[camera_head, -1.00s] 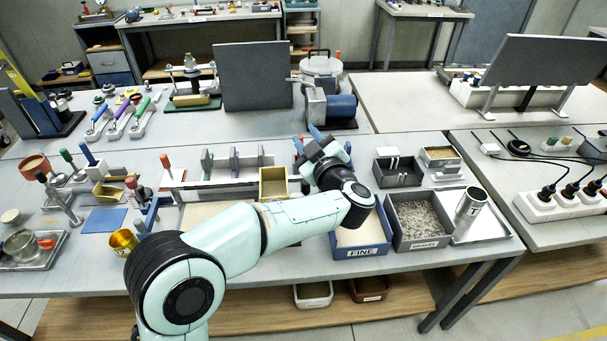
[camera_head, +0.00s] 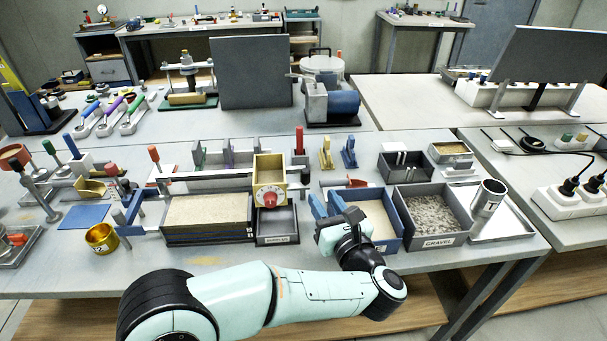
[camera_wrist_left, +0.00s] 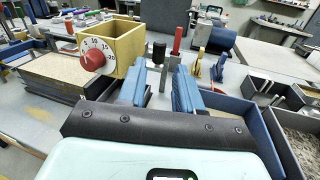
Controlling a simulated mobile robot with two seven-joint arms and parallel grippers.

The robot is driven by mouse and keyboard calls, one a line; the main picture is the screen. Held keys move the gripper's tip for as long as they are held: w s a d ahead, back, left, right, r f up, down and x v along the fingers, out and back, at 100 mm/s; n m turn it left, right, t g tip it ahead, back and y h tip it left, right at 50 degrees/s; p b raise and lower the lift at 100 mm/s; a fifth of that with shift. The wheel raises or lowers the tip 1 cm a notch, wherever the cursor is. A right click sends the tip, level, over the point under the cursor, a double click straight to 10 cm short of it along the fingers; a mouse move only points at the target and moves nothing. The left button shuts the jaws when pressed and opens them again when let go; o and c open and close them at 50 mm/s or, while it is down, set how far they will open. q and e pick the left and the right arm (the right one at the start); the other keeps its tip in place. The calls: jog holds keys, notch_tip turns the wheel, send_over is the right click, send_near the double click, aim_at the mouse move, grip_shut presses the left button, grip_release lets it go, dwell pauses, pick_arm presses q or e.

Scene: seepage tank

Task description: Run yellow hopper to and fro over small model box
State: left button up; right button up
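The yellow hopper (camera_head: 268,168) is an open-topped box with a red dial on its front, standing above a small dark labelled tray (camera_head: 278,240). It also shows in the left wrist view (camera_wrist_left: 124,44), with the dial facing the camera. Left of it is a sand-filled box with dark layered sides (camera_head: 208,238), probably the small model box. My left gripper (camera_head: 322,207) is to the right and in front of the hopper, apart from it. Its two blue fingers stand apart with nothing between them, as the left wrist view shows (camera_wrist_left: 160,90). My right gripper is out of view.
The FINE sand bin (camera_head: 392,240) lies below and beside my left gripper, with the GRAVEL bin (camera_head: 437,240) to its right. A red-handled tool (camera_head: 299,142) and yellow and blue tools stand behind. A gold cup (camera_head: 101,238) is at the front left.

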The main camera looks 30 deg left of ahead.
aim_at(282, 174)
pick_arm(q)
jog(key=w+a+n+p, duration=0.1)
jog(key=w+a, duration=0.8)
jog(key=shift+a+f+p, duration=0.15)
jog(key=shift+a+p, duration=0.1)
jog(key=shift+p, duration=0.05)
